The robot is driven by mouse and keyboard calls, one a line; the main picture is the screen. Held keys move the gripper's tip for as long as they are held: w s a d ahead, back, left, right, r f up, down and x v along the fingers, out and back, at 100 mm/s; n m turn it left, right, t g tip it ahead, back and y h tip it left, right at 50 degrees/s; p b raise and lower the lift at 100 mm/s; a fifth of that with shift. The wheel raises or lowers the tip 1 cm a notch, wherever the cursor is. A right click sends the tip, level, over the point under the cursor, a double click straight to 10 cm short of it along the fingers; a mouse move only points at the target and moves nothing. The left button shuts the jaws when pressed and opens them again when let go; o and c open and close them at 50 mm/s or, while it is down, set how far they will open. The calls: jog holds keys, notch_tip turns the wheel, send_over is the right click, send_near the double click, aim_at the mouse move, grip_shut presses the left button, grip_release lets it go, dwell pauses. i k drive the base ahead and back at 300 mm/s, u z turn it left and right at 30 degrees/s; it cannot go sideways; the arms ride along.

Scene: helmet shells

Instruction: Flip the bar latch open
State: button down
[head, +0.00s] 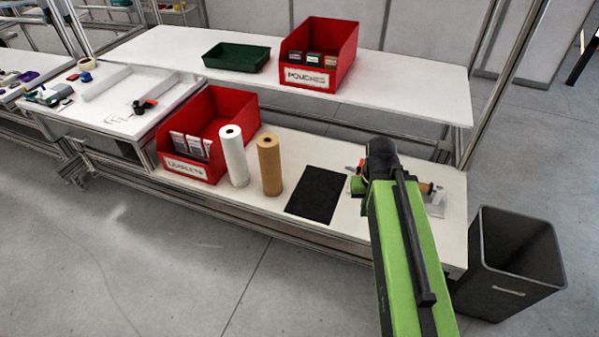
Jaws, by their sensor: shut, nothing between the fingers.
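A small fixture with a pale plate (437,204) and a brownish handle-like part (426,187) sits at the right end of the lower bench, partly hidden by my arm. It may be the bar latch, but the bar and its position are too small and covered to tell. My green arm reaches over the bench from the lower right. My gripper (381,157) is at its dark far end, just left of the fixture, and is shut and empty. Its fingertips are mostly hidden, and I cannot tell whether they touch anything. A small red-tipped part (361,166) shows at its left.
A black mat (316,194), a tan roll (270,164) and a white roll (233,156) stand left of my arm. A red bin (238,105) is farther left. The upper shelf (420,91) holds another red bin (345,40) and a green tray (236,57). A grey waste bin (510,265) stands right.

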aim_at(360, 164)
jog(key=z, duration=0.4)
jog(key=k, duration=0.1)
jog(key=u, duration=1.25)
jog(key=i, duration=1.05)
jog(key=u, duration=0.35)
